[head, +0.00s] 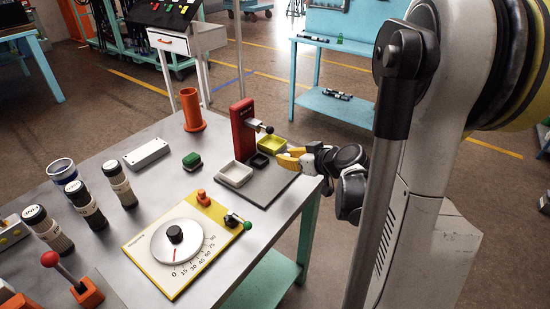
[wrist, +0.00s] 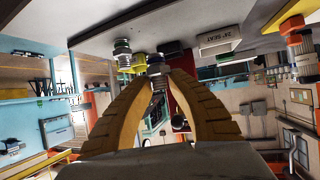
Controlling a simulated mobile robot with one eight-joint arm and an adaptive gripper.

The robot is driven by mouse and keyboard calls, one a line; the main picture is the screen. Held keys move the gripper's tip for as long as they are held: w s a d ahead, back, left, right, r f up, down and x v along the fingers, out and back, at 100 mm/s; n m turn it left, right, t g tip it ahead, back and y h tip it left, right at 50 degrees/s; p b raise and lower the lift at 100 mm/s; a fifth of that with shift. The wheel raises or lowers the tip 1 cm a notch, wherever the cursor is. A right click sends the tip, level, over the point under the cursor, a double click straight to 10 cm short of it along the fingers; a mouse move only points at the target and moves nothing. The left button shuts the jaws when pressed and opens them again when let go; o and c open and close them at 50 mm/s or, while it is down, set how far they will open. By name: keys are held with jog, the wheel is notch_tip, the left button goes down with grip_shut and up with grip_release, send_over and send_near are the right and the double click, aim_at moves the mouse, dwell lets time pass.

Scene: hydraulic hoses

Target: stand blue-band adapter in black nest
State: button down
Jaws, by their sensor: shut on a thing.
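My gripper (head: 284,158) reaches in from the right at the grey mat's far right corner, its yellow fingers pointing left. In the wrist view, which is upside down, the fingertips (wrist: 157,77) close on a small grey metal fitting (wrist: 155,64), taken as the adapter. Its blue band cannot be made out. In the head view the fitting is too small or hidden to tell. The small black nest (head: 260,160) lies just left of the fingertips, between the white and yellow trays. I cannot tell whether the fitting touches it.
The red post fixture (head: 242,130), yellow tray (head: 272,145) and white tray (head: 236,176) crowd the nest. Another grey fitting (wrist: 122,53) shows left of the fingertips in the wrist view. The dial board (head: 180,245) lies nearer. The table's right edge is close.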

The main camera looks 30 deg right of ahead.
jog(key=shift+d, duration=0.2)
jog(key=shift+w+a+f+b, duration=0.25)
jog(key=shift+w+a, duration=0.4)
jog(key=shift+w, duration=1.05)
jog(key=shift+w+a+f+b, duration=0.1)
jog(key=shift+w+a+b, duration=0.45)
jog(key=shift+w, duration=1.2)
jog(key=shift+w+a+f+b, duration=0.2)
jog(key=shift+w+a, duration=0.6)
jog(key=shift+w, duration=0.9)
jog(key=shift+f+b, duration=0.75)
jog(key=shift+f, duration=0.5)
jog(key=c, duration=1.2)
grip_release()
jog(key=shift+c, duration=0.2)
